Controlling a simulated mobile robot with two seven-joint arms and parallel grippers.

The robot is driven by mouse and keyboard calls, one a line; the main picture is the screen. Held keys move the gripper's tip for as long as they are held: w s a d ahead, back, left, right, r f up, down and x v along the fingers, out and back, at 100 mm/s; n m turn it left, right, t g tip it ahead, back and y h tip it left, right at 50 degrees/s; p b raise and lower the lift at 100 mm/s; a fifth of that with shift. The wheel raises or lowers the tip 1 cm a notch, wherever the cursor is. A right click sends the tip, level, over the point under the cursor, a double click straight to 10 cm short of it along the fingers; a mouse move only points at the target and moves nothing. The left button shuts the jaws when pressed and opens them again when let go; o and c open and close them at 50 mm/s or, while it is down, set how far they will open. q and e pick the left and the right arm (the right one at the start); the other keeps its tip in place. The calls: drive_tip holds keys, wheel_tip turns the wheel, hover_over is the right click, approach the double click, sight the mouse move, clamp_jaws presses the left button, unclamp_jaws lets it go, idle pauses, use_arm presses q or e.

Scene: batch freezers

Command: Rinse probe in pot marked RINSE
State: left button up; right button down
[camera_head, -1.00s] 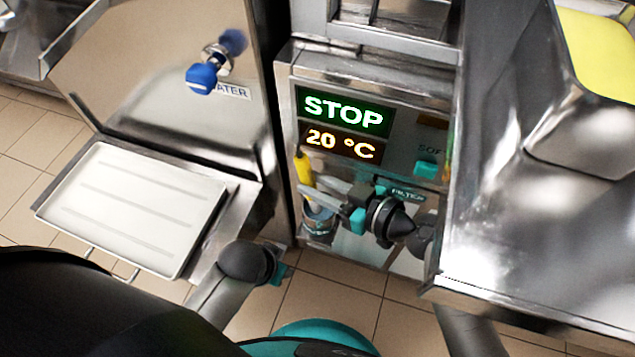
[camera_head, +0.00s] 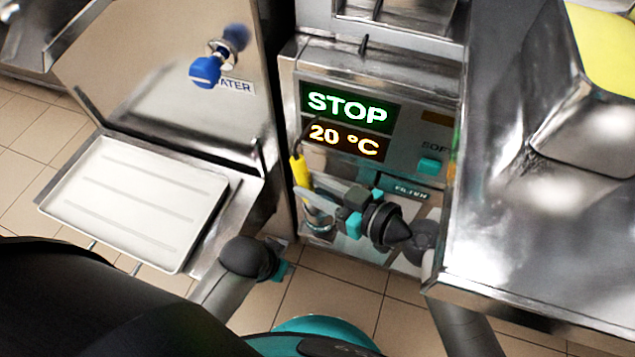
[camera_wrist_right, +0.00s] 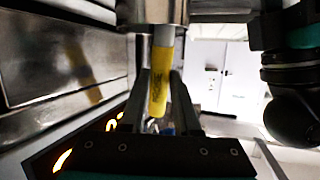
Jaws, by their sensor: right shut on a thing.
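The probe (camera_head: 300,174) has a yellow handle and stands roughly upright in front of the left side of the freezer panel. My right gripper (camera_head: 308,196) is shut on this handle. In the right wrist view, the yellow handle (camera_wrist_right: 161,75) sits between the two fingers. Its pale end meets a metal cylinder (camera_wrist_right: 152,13) at the top of that view. A metal pot (camera_head: 318,217) shows just below the fingers, partly hidden by them. I cannot read a RINSE mark on it or tell how deep the probe is. My left gripper is out of view.
The panel (camera_head: 411,119) above my right gripper shows STOP and 20 °C. A blue WATER tap (camera_head: 206,72) is at the upper left, above a white tray (camera_head: 130,203). A steel counter (camera_head: 530,250) stands close on the right. Tiled floor lies below.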

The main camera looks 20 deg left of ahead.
drive_tip(key=shift+a+r+p, duration=0.35)
drive_tip(key=shift+a+r, duration=0.1)
drive_tip(key=shift+w+a+f+b, duration=0.25)
drive_tip(key=shift+a+f+b, duration=0.1)
drive_tip(key=shift+f+b, duration=0.25)
drive_tip(key=shift+w+r, duration=0.45)
drive_tip(key=shift+r, duration=0.1)
drive_tip(key=shift+s+d+f+b, duration=0.2)
drive_tip(key=shift+s+d+b, duration=0.1)
drive_tip(key=shift+d+b, duration=0.25)
drive_tip(key=shift+s+d+f+b, duration=0.2)
drive_tip(key=shift+s+d+b, duration=0.15)
drive_tip(key=shift+b, duration=0.2)
drive_tip(key=shift+s+a+r+p, duration=0.1)
drive_tip(key=shift+a+r+p, duration=0.25)
drive_tip(key=shift+r+p, duration=0.15)
drive_tip(key=shift+a+f+b, duration=0.45)
drive_tip(key=shift+f+b, duration=0.05)
drive_tip(key=shift+w+a+r, duration=0.2)
drive_tip(key=shift+w+r, duration=0.25)
drive_tip(key=shift+w, duration=0.1)
drive_tip(key=shift+w+d+f+b, duration=0.15)
drive_tip(key=shift+w+f+b, duration=0.25)
drive_tip(key=shift+f+b, duration=0.15)
drive_tip(key=shift+r, duration=0.1)
